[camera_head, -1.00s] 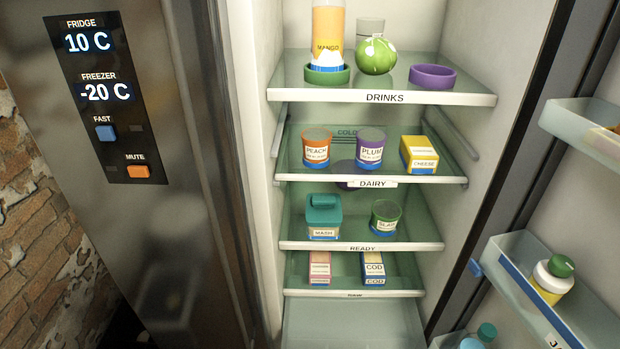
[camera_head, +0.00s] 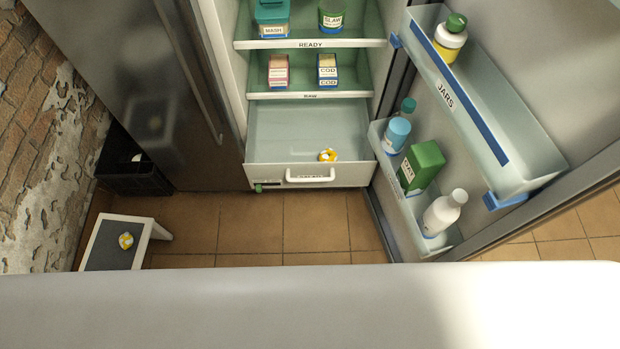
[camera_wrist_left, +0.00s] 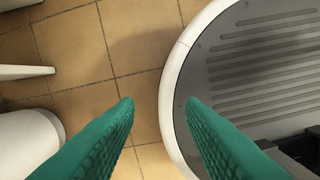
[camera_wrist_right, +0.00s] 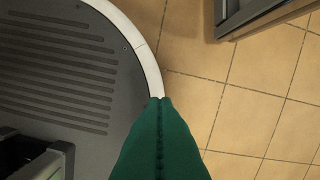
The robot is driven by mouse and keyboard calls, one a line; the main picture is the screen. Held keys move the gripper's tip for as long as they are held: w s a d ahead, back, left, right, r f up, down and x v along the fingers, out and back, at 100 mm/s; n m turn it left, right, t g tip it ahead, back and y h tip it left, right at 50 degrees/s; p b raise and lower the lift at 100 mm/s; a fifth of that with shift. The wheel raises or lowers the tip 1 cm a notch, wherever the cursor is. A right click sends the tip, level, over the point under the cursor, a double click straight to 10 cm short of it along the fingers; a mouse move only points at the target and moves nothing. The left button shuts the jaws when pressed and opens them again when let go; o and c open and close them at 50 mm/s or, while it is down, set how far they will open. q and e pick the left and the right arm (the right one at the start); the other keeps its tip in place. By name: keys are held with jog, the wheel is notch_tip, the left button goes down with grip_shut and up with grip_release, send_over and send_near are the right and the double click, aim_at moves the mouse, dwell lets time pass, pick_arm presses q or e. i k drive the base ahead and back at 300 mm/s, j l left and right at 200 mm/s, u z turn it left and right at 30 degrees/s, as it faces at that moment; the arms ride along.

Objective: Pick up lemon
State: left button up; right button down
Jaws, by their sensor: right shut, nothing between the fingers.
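Two small round yellow-and-white things show in the head view, and either may be the lemon; they are too small to tell. One yellow-and-white thing (camera_head: 328,155) is in the fridge's bottom drawer (camera_head: 270,178), near its front right. The other yellow-and-white thing (camera_head: 126,240) lies on the dark top of a low white stool (camera_head: 95,250) at the left. My left gripper (camera_wrist_left: 160,103) is open and empty over the floor and the edge of my base. My right gripper (camera_wrist_right: 161,99) is shut and empty above my base's rim. Neither gripper shows in the head view.
The fridge door stands open at right, its racks holding a white bottle (camera_head: 445,212), a green carton (camera_head: 422,167) and jars. Shelves above the drawer hold tubs and boxes. A black crate (camera_head: 130,178) stands by the brick wall. Tiled floor (camera_head: 290,225) before the drawer is clear.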

aim_at(126, 239)
jog(key=u, duration=1.95)
